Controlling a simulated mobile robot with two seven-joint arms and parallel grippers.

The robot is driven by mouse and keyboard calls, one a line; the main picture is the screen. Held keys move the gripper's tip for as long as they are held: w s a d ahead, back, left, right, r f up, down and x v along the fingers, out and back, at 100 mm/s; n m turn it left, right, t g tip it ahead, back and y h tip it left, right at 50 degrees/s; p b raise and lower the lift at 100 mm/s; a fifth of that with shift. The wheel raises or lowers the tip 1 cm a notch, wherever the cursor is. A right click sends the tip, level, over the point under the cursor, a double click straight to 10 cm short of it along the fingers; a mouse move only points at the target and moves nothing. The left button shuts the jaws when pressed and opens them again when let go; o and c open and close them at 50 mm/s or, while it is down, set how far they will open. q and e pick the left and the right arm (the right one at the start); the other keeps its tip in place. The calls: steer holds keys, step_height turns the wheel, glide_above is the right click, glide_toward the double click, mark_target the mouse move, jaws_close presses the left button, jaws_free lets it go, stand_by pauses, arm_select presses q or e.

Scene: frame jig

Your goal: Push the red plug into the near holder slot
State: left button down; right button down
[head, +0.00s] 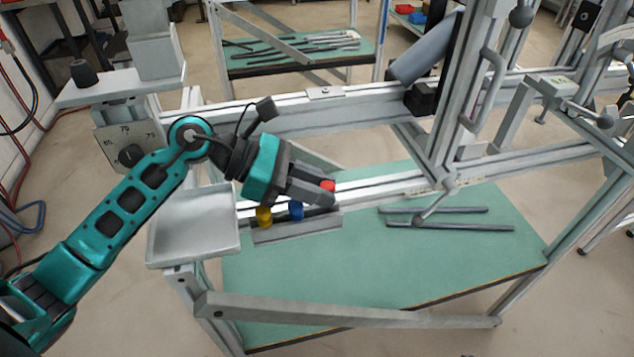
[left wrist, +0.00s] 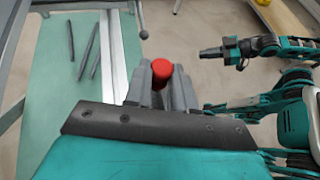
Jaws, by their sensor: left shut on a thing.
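The red plug (head: 328,186) is between the fingertips of my left gripper (head: 318,193), which is shut on it. It also shows as a red cylinder in the left wrist view (left wrist: 162,70). The grey holder (head: 298,231) lies below, with a yellow plug (head: 264,217) and a blue plug (head: 296,211) standing in it. The red plug is at the holder's right end; the fingers hide its lower part, so I cannot tell whether it touches a slot. My right gripper (left wrist: 210,53) shows small in the left wrist view, away from the holder; its jaws are unclear.
A grey tray (head: 193,225) stands left of the holder. Two dark bars (head: 450,226) lie on the green table (head: 400,275) to the right. An aluminium rail (head: 390,187) runs behind the holder, and an upright frame post (head: 470,95) rises at right. The table's front is clear.

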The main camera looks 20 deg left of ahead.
arm_select(q)
steer(key=shift+f+b, duration=0.75)
steer(key=shift+f, duration=0.1)
stand_by(0.5)
steer(key=shift+r, duration=0.3)
steer(key=shift+r+p, duration=0.4)
steer(key=shift+r, duration=0.1)
steer(key=shift+f+b, duration=0.8)
stand_by(0.4)
steer(key=c, duration=1)
jaws_free()
steer(key=shift+o, duration=0.7)
steer(key=shift+s, duration=0.1)
steer(key=shift+f, duration=0.1)
